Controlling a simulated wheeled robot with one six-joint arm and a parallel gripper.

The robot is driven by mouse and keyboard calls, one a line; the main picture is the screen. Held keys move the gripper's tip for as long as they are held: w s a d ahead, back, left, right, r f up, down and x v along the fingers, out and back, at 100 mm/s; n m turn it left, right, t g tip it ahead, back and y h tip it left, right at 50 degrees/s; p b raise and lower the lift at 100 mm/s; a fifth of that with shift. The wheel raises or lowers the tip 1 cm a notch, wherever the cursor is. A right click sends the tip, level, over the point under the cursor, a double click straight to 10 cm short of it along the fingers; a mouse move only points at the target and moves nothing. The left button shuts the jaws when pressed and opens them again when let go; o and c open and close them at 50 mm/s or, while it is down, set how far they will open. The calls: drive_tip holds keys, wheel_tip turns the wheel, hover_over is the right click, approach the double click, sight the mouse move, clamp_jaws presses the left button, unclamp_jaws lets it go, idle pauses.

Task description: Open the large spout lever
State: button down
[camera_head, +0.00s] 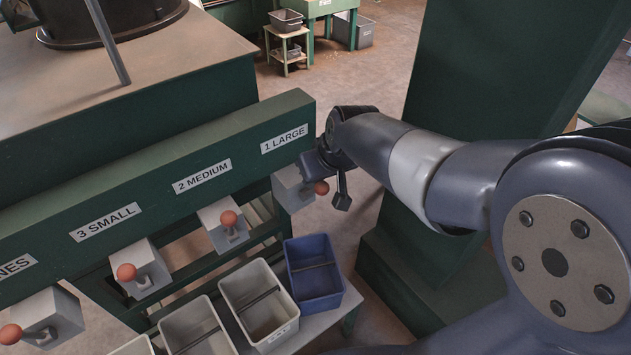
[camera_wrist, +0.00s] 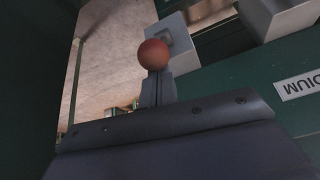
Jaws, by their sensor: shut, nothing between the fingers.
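The large spout (camera_head: 288,192) is a grey box under the "1 LARGE" label (camera_head: 284,139) at the right end of the green beam. Its lever ends in an orange-red ball knob (camera_head: 321,188), which sticks out on the box's right side. In the wrist view the knob (camera_wrist: 153,54) is just beyond the tips of my shut, empty gripper (camera_wrist: 158,80). I cannot tell whether the fingers touch the knob. In the head view my gripper (camera_head: 314,165) is beside the large spout, with its fingers mostly hidden.
The medium spout's knob (camera_head: 229,218) and the small spout's knob (camera_head: 127,272) lie farther left along the green beam (camera_head: 140,175). A blue bin (camera_head: 315,303) and a grey bin (camera_head: 258,332) stand below. A green post (camera_head: 450,150) rises behind my arm.

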sight(328, 189)
drive_tip(key=shift+s+d+f+t+y+b, duration=0.35)
drive_tip(key=shift+s+f+t+b, duration=0.2)
drive_tip(key=shift+b, duration=1.7)
drive_tip(key=shift+s+d+f+t+y+b, duration=0.4)
drive_tip(key=shift+f+t+b, duration=0.25)
drive_tip(key=shift+b, duration=1.6)
drive_tip(key=s+f+t+y+b, duration=0.1)
drive_tip(key=b, duration=0.5)
drive_tip(key=s+d+f+t+b, duration=0.1)
drive_tip(key=b, duration=0.5)
drive_tip(key=shift+s+d+f+t+y, duration=0.1)
drive_tip(key=shift+t+y, duration=0.2)
drive_tip(key=shift+y, duration=0.05)
drive_tip(key=shift+b, duration=0.35)
